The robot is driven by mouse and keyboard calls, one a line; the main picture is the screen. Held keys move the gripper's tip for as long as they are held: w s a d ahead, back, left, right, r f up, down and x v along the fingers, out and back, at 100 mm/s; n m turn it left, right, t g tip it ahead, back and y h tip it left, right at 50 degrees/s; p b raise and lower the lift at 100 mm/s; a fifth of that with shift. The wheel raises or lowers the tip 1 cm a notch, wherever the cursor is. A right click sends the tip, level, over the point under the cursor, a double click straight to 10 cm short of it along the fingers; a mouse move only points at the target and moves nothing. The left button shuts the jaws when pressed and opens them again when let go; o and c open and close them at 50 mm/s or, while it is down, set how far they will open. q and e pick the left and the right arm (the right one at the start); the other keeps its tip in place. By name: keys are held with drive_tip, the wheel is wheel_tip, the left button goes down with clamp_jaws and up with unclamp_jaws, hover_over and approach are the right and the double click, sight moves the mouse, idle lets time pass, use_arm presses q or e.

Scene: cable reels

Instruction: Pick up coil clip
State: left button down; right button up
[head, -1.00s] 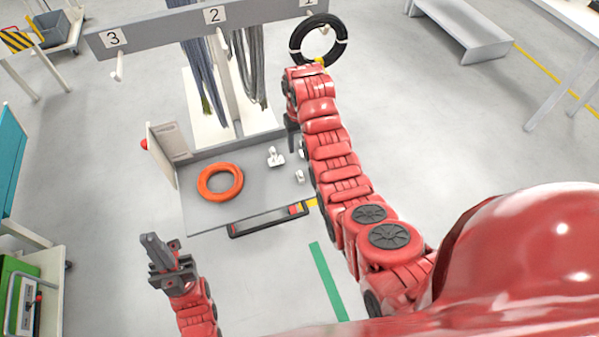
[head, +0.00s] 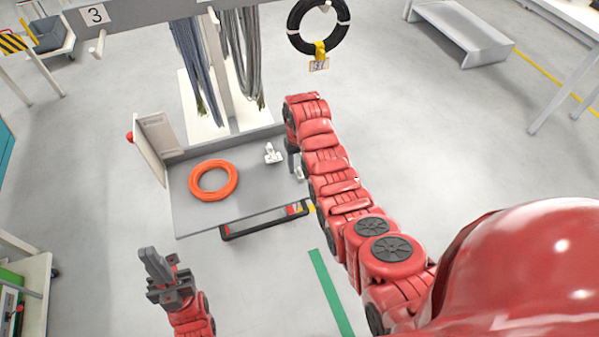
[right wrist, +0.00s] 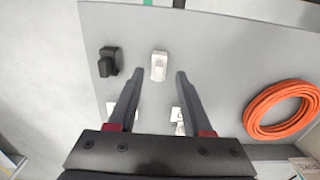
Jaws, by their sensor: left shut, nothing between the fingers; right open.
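Small clips lie on the grey tray (head: 250,190); I cannot tell which is meant by the coil clip. In the right wrist view a small white clip (right wrist: 158,65) stands just beyond and between the fingertips of my right gripper (right wrist: 160,76). A black clip (right wrist: 109,62) lies to its left. Another white piece (right wrist: 178,120) is partly hidden by a finger; it shows in the head view (head: 272,154). My right gripper (head: 293,160) is open and empty over the tray's right side, largely hidden by its arm. My left gripper (head: 152,265) is shut and empty, away from the tray.
An orange cable coil (head: 195,188) lies on the tray. The tray has an upright panel (head: 157,148) on its left and a dark handle bar (head: 265,224) in front. Grey cables (head: 195,65) and a black coil (head: 293,28) hang behind.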

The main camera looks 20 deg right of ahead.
sight(299, 170)
drive_tip(key=shift+w+f+p, duration=0.1)
drive_tip(key=shift+f+p, duration=0.45)
drive_tip(key=shift+f, duration=1.1)
clamp_jaws()
